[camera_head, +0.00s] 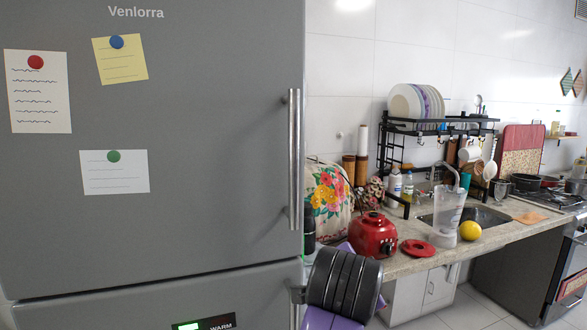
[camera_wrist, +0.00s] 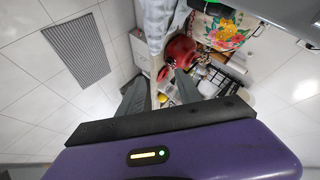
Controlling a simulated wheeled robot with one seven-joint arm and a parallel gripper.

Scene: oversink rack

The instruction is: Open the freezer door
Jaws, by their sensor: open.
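A tall grey fridge-freezer fills the left of the head view. Its large upper door (camera_head: 200,200) is shut and has a vertical metal bar handle (camera_head: 294,160) on its right edge. Below a horizontal seam is a lower door (camera_head: 80,312), also shut, cut off by the bottom of the frame. Which door is the freezer is not labelled. My gripper (camera_wrist: 162,85) shows in the wrist view with its two dark fingers apart and no object visibly held. In the head view my arm is right of the fridge, and the fingers cannot be made out.
A black dish rack (camera_head: 425,127) stands over the sink. Some floor shows at lower right.

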